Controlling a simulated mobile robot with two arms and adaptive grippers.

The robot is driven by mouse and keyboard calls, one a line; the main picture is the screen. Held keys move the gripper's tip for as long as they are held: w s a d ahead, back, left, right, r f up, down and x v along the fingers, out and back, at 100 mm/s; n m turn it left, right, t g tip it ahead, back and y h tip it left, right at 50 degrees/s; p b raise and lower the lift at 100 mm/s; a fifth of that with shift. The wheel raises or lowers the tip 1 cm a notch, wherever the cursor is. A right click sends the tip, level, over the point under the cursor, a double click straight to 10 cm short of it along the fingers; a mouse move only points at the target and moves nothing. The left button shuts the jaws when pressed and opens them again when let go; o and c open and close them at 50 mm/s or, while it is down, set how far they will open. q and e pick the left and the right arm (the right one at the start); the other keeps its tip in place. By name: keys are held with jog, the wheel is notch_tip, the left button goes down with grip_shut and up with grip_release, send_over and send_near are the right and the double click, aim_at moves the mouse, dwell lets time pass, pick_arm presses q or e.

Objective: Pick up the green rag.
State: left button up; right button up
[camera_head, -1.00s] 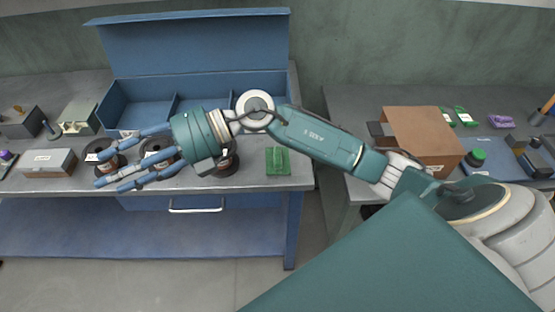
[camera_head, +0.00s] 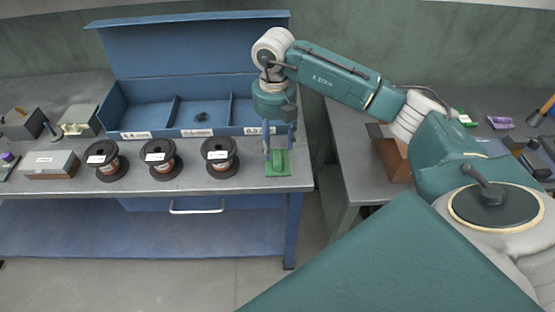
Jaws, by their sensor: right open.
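The green rag (camera_head: 278,168) lies folded near the front right corner of the left workbench (camera_head: 190,183). My right gripper (camera_head: 280,150) points down directly over the rag, its fingers spread open around or just above it. I cannot tell whether the fingertips touch the rag. My left gripper is not in view.
Three copper spools with labels (camera_head: 107,160) (camera_head: 160,158) (camera_head: 220,156) stand in a row left of the rag. Behind them is an open blue bin (camera_head: 145,115) with compartments. A second bench (camera_head: 355,190) stands to the right, across a gap, with a brown box (camera_head: 393,158).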

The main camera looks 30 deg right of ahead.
aim_at(275, 157)
jog(key=shift+f+p, duration=0.45)
jog(key=shift+f, duration=0.2)
notch_tip(275, 157, down, 4)
jog(key=shift+w+r+p, duration=0.1)
jog(key=shift+r+p, duration=0.1)
jog(key=shift+p, duration=0.5)
jog(key=shift+d+f, duration=0.1)
jog(key=shift+f, duration=0.3)
jog(key=c, duration=1.2)
